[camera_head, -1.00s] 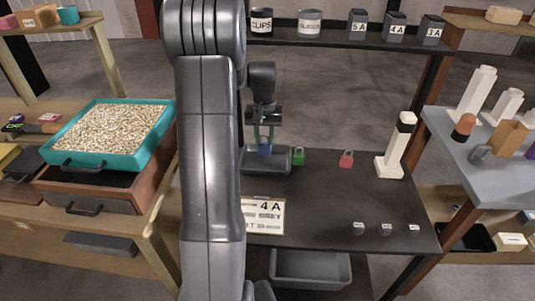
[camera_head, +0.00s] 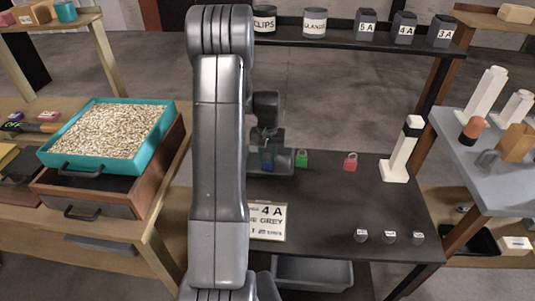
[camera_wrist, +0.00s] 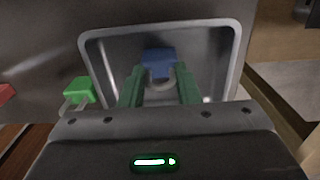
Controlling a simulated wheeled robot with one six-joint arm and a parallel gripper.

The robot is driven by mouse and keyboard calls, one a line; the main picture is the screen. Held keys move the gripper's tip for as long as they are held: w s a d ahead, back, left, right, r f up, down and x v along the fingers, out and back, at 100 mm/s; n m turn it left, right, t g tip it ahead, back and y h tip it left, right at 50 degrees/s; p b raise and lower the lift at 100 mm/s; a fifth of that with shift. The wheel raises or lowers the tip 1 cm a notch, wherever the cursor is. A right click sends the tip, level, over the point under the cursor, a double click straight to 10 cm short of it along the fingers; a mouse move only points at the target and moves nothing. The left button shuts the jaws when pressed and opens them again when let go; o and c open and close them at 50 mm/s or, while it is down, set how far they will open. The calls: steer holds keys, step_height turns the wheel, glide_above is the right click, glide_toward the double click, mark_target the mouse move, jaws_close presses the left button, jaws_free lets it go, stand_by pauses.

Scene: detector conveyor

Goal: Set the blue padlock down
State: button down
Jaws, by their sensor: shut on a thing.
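The blue padlock (camera_wrist: 159,62) is between the green fingers of my gripper (camera_wrist: 160,90) in the wrist view, with its body pointing away from the gripper. My gripper is shut on it at the shackle side. In the head view the blue padlock (camera_head: 266,166) shows inside or just above the grey tray (camera_head: 285,171) on the dark table, under my gripper (camera_head: 267,150). The tray's rim surrounds the padlock in the wrist view. I cannot tell whether the padlock touches the tray floor.
A white post (camera_head: 400,155) stands near the table's right end. A sign card (camera_head: 268,222) and several small labelled pieces (camera_head: 390,237) lie in front. The middle is clear.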

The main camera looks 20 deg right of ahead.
steer(key=shift+f, duration=0.25)
steer(key=c, duration=1.1)
jaws_free()
steer(key=shift+r, duration=0.1)
step_height(320, 180, up, 12)
steer(key=shift+r+b, duration=0.15)
steer(key=shift+b, duration=0.45)
